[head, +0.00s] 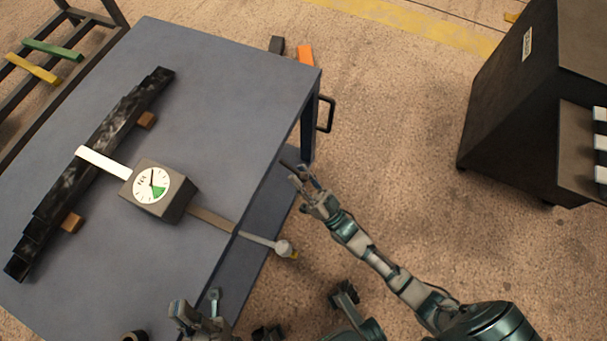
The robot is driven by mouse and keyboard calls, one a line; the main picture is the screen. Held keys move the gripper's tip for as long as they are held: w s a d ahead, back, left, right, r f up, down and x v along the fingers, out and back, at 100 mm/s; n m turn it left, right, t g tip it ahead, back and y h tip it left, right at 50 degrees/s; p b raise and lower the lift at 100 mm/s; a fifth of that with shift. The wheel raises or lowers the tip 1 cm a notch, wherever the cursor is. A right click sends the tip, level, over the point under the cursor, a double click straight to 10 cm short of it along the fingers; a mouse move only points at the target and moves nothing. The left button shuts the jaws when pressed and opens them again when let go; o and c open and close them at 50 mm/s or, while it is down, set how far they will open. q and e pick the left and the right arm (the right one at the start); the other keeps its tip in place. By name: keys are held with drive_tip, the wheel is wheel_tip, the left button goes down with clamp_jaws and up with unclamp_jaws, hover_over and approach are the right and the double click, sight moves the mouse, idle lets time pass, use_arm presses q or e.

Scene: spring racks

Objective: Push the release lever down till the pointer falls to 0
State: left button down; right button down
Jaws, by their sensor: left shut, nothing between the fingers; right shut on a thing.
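The gauge box (165,192) sits on the blue-grey table (215,75). Its white dial (148,186) has a green sector at lower right; the dark pointer looks roughly upward, too small to read exactly. My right gripper (293,170) is by the table's right edge, above and apart from the knob. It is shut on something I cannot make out. My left gripper (200,312) is shut and empty at the bottom, left of and apart from the knob.
A dark leaf spring (95,160) lies across the table beside wooden blocks (72,222), with a white bar (103,162) over it. A dark cabinet (510,100) stands at right. A rack (75,35) with coloured bars is at upper left. Floor between table and cabinet is clear.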

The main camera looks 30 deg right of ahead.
drive_tip(key=shift+w+f, duration=0.15)
drive_tip(key=shift+f, duration=0.05)
idle(0.3)
drive_tip(key=c, duration=0.9)
unclamp_jaws()
drive_tip(key=shift+w, duration=0.1)
drive_tip(key=shift+o, duration=0.2)
drive_tip(key=v, duration=1.2)
drive_tip(key=shift+a, duration=0.1)
